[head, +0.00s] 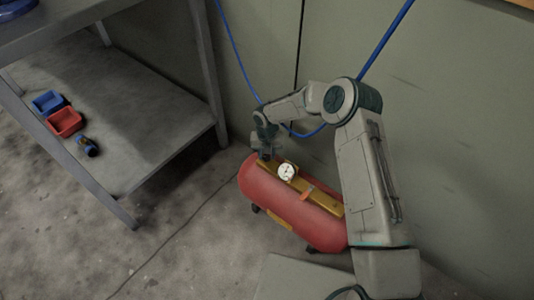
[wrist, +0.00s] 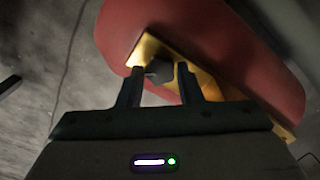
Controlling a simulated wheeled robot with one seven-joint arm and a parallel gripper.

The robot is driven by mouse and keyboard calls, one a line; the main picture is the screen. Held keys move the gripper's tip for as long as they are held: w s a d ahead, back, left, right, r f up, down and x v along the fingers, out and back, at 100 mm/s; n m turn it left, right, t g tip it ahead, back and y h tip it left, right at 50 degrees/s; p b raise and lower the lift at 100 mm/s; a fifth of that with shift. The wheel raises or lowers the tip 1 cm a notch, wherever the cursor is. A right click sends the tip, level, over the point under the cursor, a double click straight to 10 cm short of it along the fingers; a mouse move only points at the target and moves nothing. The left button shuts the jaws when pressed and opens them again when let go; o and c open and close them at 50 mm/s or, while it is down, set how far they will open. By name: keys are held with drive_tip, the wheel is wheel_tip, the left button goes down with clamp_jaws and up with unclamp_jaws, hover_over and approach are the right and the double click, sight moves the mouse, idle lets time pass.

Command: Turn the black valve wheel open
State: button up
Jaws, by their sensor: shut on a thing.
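The black valve wheel (wrist: 158,72) shows in the wrist view as a dark round piece at the end of a yellow plate (wrist: 148,48) on a red tank (wrist: 240,40). My gripper (wrist: 160,73) has one finger on each side of the wheel and is shut on it. In the head view my gripper (head: 268,152) points down at the left end of the red tank (head: 315,222). The wheel is mostly hidden there by the gripper. How far the wheel is turned cannot be told.
A round white gauge (head: 287,172) and an orange lever-like part (head: 307,193) sit on the tank's top. A grey shelf (head: 150,110) at left holds a blue bin (head: 47,102) and a red bin (head: 65,122). Blue hoses (head: 385,40) hang along the wall behind. Floor left of the tank is clear.

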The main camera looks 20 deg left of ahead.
sight(267, 157)
drive_tip(key=shift+n, duration=1.2)
drive_tip(key=o, duration=1)
drive_tip(key=shift+c, duration=0.2)
wheel_tip(267, 157, up, 14)
drive_tip(key=p, duration=0.4)
drive_tip(key=shift+f, duration=0.1)
